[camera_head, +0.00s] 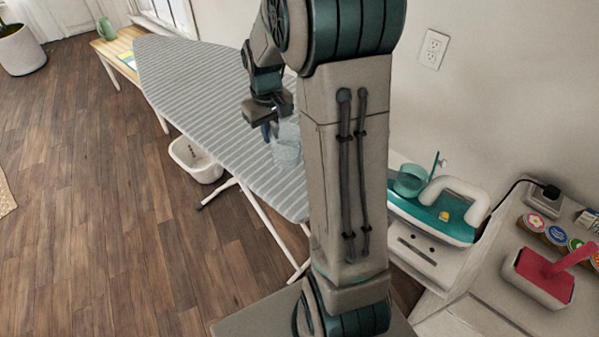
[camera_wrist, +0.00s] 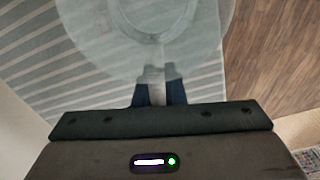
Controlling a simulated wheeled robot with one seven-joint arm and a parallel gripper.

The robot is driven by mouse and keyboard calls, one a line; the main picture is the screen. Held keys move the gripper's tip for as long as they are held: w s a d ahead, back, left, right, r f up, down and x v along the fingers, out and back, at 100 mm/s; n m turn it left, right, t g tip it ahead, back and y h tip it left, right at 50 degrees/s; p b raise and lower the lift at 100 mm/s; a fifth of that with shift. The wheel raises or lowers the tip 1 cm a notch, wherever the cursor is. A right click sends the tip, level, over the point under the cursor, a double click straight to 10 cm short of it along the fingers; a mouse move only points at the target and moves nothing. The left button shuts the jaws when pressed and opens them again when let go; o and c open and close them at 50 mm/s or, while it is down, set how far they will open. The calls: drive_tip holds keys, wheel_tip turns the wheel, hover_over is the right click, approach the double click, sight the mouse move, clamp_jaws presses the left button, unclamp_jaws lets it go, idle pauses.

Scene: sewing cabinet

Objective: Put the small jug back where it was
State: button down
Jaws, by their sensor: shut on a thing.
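A small clear, see-through jug (camera_head: 287,148) is at the ironing board (camera_head: 195,85), over its striped grey cover near the right edge. My gripper (camera_head: 269,130) is shut on the jug's side or handle; which of these I cannot tell for sure. In the wrist view the jug (camera_wrist: 150,30) fills the upper middle, seen from above with its round rim, and my gripper's fingers (camera_wrist: 158,92) meet at its near side. I cannot tell whether its base touches the cover. My arm hides part of the board.
A white basket (camera_head: 196,162) stands on the floor under the board. A wooden bench (camera_head: 122,48) with a green pitcher (camera_head: 105,29) is at the back left.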

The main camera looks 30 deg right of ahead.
sight(281, 137)
drive_tip(key=s+d+r+n+b, duration=0.3)
drive_tip(key=s+d+r, duration=0.1)
drive_tip(key=s+d, duration=0.55)
drive_tip(key=w+a+f, duration=0.2)
drive_tip(key=w, duration=0.1)
drive_tip(key=w+a+f+p, duration=0.1)
drive_tip(key=w+a+f, duration=0.1)
drive_tip(key=w, duration=0.1)
drive_tip(key=w+a+f+p, duration=0.1)
drive_tip(key=w+a+f, duration=0.1)
drive_tip(key=w+a, duration=0.1)
drive_tip(key=shift+f, duration=0.25)
drive_tip(key=shift+a+f+p, duration=0.1)
drive_tip(key=shift+f+p, duration=0.2)
drive_tip(key=shift+f, duration=1.8)
drive_tip(key=shift+f, duration=0.15)
drive_tip(key=c, duration=1.5)
unclamp_jaws()
